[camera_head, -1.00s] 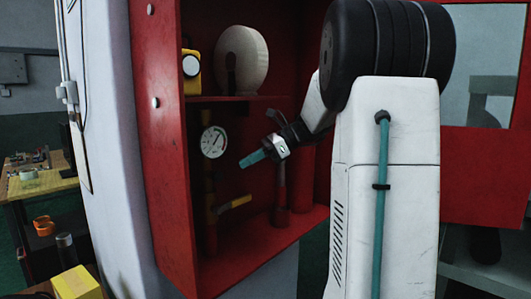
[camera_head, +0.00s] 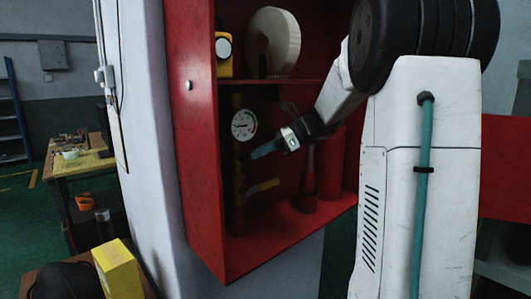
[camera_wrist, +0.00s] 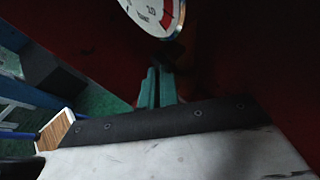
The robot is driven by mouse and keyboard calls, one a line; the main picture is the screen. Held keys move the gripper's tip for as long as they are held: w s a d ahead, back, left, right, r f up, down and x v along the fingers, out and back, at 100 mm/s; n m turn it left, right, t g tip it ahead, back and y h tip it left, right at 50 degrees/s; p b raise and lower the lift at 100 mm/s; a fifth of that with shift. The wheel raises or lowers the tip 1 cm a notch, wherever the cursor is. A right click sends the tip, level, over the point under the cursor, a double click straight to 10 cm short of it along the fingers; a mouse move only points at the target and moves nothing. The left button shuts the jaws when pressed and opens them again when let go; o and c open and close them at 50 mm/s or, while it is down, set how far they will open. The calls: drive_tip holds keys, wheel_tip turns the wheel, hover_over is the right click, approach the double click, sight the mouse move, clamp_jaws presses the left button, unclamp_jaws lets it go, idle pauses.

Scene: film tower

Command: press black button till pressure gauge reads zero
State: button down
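A round white pressure gauge (camera_head: 243,125) with a red band on its dial sits on a vertical pipe inside the red cabinet (camera_head: 200,150). Its needle reading is too small to make out. In the wrist view part of the gauge (camera_wrist: 155,14) shows at the top, above my fingers. My gripper (camera_head: 256,154) points left, just below and right of the gauge, and holds nothing that I can see. Its teal fingers (camera_wrist: 155,88) lie close together in the wrist view. I cannot make out a black button in either view.
A yellow-handled valve (camera_head: 264,186) is below my gripper. A shelf above holds a white roll (camera_head: 274,40) and a yellow device (camera_head: 223,52). A red cylinder (camera_head: 329,165) stands on the right inside. A yellow box (camera_head: 117,270) and a workbench (camera_head: 85,165) are at left.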

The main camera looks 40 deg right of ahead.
drive_tip(key=shift+w+a+f, duration=0.15)
drive_tip(key=shift+a+f, duration=0.05)
drive_tip(key=shift+a, duration=0.05)
drive_tip(key=shift+d, duration=0.1)
drive_tip(key=v, duration=1.4)
drive_tip(key=shift+d+r, duration=0.2)
